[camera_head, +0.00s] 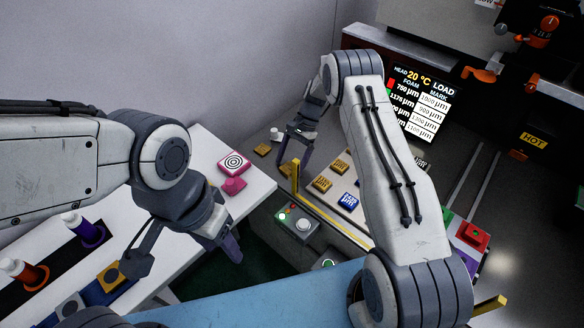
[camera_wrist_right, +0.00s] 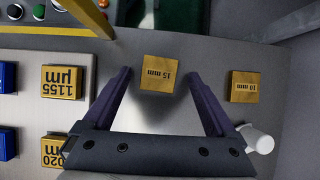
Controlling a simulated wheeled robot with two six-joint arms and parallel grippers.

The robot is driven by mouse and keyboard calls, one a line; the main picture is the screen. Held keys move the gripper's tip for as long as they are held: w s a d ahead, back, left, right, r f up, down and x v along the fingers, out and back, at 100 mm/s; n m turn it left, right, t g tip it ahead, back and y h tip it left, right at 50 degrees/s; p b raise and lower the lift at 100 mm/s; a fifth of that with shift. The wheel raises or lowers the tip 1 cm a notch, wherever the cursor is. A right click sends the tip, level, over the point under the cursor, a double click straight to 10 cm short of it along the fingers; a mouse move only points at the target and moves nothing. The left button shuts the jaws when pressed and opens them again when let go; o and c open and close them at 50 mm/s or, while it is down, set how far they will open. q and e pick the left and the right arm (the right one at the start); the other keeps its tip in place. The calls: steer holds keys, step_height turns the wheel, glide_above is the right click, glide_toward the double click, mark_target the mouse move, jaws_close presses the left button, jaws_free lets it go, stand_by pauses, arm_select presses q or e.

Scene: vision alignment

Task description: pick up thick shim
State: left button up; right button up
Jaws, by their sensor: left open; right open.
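In the right wrist view a yellow block marked "15 mm" (camera_wrist_right: 160,73) lies on the grey surface between the open fingertips of my right gripper (camera_wrist_right: 160,85), with a gap on each side. A yellow block marked "10 mm" (camera_wrist_right: 244,86) lies to its right, outside the fingers. In the head view my right gripper (camera_head: 292,155) points down near the back of the bench and partly hides this spot. A small yellow block (camera_head: 262,150) shows beside it, its label too small to read. My left gripper (camera_head: 185,260) is open and empty at the lower left.
A white cylinder (camera_wrist_right: 257,138) lies close to the right finger. A board with yellow blocks marked in µm (camera_wrist_right: 63,82) is to the left. In the head view a yellow bar (camera_head: 330,218) and a button box (camera_head: 303,224) stand in front. A pink target block (camera_head: 234,162) sits on the white table.

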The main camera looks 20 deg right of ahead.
jaws_close()
steer(key=shift+r, duration=0.15)
